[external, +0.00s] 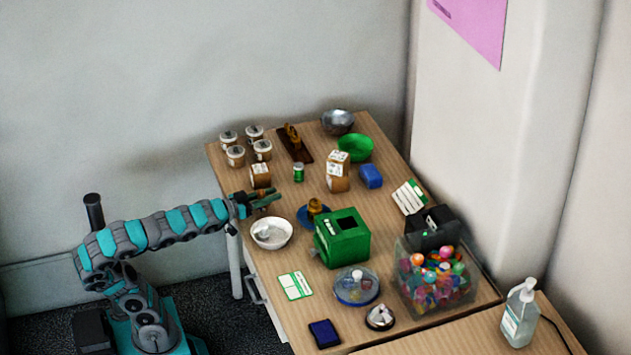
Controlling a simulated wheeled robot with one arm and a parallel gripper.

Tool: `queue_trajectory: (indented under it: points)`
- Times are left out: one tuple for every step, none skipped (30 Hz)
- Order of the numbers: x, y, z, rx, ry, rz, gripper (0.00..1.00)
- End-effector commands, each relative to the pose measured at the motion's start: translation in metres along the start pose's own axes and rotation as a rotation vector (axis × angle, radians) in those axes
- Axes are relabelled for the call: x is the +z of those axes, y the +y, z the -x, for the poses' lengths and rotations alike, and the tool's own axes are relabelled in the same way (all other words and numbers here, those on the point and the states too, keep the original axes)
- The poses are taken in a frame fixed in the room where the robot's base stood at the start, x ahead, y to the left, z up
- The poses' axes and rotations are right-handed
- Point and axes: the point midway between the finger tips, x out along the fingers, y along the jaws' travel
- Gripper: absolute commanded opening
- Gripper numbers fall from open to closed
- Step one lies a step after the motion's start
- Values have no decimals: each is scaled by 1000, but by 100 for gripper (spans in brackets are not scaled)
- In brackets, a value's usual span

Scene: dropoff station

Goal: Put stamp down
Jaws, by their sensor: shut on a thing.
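My gripper (262,198) is at the left edge of the wooden table, above the table top and just behind a white bowl. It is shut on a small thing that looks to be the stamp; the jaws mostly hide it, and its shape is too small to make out. A dark blue ink pad (325,333) lies at the table's front edge, well apart from my gripper. A green and white card (295,286) lies flat behind the pad.
The white bowl (271,233), a blue dish (304,220) with a brown knobbed thing and a green box (343,240) stand near my gripper. A small carton (260,176) and several lidded cups are behind it. A clear bin (435,292) of colourful balls stands right.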

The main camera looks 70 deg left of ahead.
Motion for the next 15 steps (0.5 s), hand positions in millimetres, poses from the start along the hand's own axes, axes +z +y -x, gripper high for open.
queue_trajectory:
  points:
    - [7,0,0,0,-1,0,0]
    - [8,0,0,0,0,0,0]
    - [10,0,0,0,0,0,0]
    - [10,0,0,0,0,0,0]
    - [11,0,-1,0,0,0,0]
    - [11,0,-1,0,0,0,0]
    - [11,0,-1,0,0,0,0]
    - [11,0,-1,0,0,0,0]
    - [11,0,-1,0,0,0,0]
    - [10,0,0,0,1,0,0]
    - [10,0,0,0,1,0,0]
    - [10,0,0,0,1,0,0]
    - [10,0,0,0,1,-1,0]
    - [10,0,-1,0,1,-1,0]
    - [10,0,-1,0,1,-1,0]
